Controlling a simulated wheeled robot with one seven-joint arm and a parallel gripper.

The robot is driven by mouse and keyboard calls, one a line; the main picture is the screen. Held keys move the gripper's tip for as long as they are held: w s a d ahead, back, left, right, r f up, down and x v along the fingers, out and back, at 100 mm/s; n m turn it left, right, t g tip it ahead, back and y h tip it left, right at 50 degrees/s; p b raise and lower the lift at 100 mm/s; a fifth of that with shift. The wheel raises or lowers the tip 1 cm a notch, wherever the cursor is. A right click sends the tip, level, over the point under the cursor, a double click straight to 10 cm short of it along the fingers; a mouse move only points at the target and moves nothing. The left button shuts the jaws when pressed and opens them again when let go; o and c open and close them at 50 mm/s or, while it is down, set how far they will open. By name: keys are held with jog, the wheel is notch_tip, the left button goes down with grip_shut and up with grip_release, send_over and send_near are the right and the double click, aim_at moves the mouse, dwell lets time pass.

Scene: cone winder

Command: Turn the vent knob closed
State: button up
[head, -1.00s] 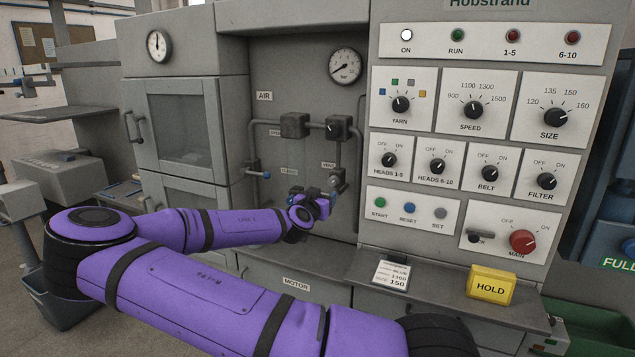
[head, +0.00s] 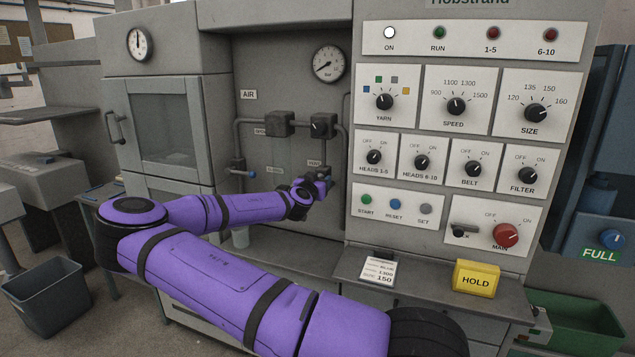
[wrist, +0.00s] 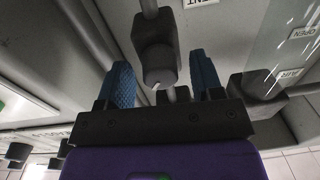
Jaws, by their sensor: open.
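The vent knob shows in the wrist view as a grey round knob (wrist: 160,66) with a white pointer line, on a dark pipe-mounted body. My gripper (wrist: 163,82) is open, with one blue finger on each side of the knob in this view. I cannot tell whether the fingers touch it or how deep they reach around it. In the head view my gripper (head: 321,184) is at the lower right of the recessed pipe panel, just below the VENT label (head: 315,163). The knob is largely hidden by the gripper there.
A gauge (head: 329,63) and dark pipe fittings (head: 280,124) are above. The control panel (head: 430,180) stands close on the right. A ledge with a yellow HOLD block (head: 476,279) juts out below.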

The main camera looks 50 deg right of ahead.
jog(key=c, duration=0.9)
jog(key=shift+n, duration=0.4)
jog(key=n, duration=0.3)
jog(key=shift+n, duration=0.3)
jog(key=n, duration=0.4)
jog(key=shift+w, duration=0.1)
jog(key=n, duration=0.4)
jog(key=shift+n+g, duration=0.4)
jog(key=shift+w+n, duration=0.1)
jog(key=shift+n, duration=1.6)
jog(key=shift+f, duration=0.1)
